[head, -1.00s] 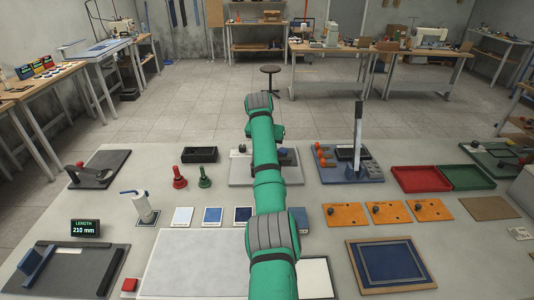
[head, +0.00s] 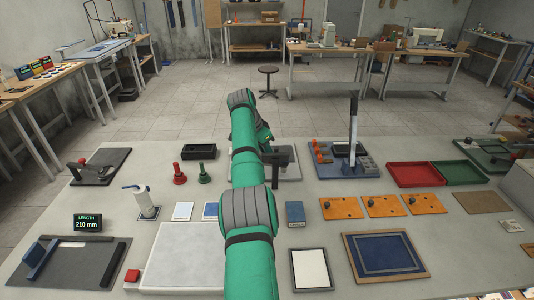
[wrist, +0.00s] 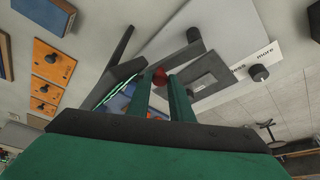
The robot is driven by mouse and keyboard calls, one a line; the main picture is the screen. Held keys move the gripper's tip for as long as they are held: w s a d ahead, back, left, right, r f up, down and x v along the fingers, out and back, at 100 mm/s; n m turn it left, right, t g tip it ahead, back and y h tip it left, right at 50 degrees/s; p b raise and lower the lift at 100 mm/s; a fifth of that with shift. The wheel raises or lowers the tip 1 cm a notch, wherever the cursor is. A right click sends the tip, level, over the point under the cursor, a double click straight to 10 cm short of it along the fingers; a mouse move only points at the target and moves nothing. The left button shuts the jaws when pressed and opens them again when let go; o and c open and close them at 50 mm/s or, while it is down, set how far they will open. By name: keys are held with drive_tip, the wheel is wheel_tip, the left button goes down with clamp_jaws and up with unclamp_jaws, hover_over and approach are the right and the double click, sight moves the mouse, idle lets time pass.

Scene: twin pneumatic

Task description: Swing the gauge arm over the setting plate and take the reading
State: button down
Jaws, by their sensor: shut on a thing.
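My gripper (wrist: 160,97) is shut on the red ball knob (wrist: 160,76) in the wrist view, with a green finger on each side of it. A grey bar (wrist: 190,50) lies just beyond the knob and looks like the gauge arm; whether they join is hard to see. A dark grey square plate (wrist: 208,75) sits right of the fingers on the pale gauge base (wrist: 228,40). The base has "less" and "more" lettering and a black knob (wrist: 260,73). In the head view my arm hides my fingertips and most of the gauge base (head: 293,172); a dark post (head: 283,157) shows.
A LENGTH display (head: 87,223) reads 210 mm. A blue tray (head: 342,171) with a tall upright handle (head: 353,125) stands close right of the gauge. Orange boards (head: 341,208) lie in front right.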

drive_tip(key=shift+a, duration=0.2)
drive_tip(key=c, duration=1.6)
unclamp_jaws()
drive_tip(key=shift+w, duration=0.1)
drive_tip(key=shift+o, duration=0.2)
drive_tip(key=shift+d, duration=0.35)
drive_tip(key=shift+a+f, duration=0.1)
drive_tip(key=shift+s+a+f, duration=0.1)
drive_tip(key=shift+s+a, duration=0.1)
drive_tip(key=shift+a, duration=0.05)
